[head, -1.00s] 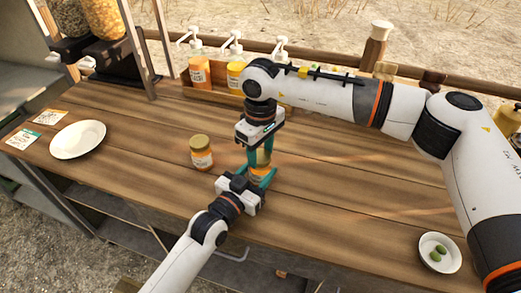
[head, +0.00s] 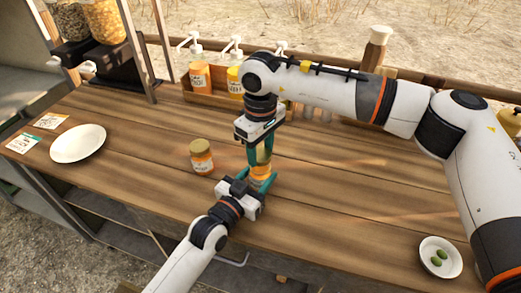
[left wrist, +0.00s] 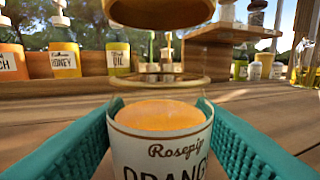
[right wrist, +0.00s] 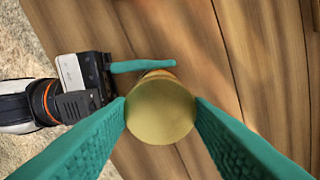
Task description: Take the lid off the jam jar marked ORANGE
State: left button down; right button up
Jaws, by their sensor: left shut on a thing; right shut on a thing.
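The jam jar marked ORANGE (left wrist: 165,150) stands upright in the left wrist view, its label reading "Rosehip ORANGE" or similar. My left gripper (head: 260,186) is shut on its body, one teal finger on each side. The gold lid (right wrist: 160,110) is between the fingers of my right gripper (right wrist: 160,112), which comes down from above and is shut on it. In the left wrist view the lid (left wrist: 160,12) hangs above the jar, with a clear gap over the jar's open rim. In the head view the fingers partly hide lid and jar.
A second jar with a gold lid (head: 201,157) stands just left of my grippers. A white plate (head: 78,143) and cards lie at the left. A small bowl with green items (head: 440,257) is at the right. Pump bottles (head: 200,77) stand in a wooden rack behind.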

aim_at(261, 154)
pick_arm(q)
jog(key=shift+f, duration=0.1)
pick_arm(e)
jog(key=shift+r, duration=2)
pick_arm(q)
jog(key=c, duration=0.5)
grip_release()
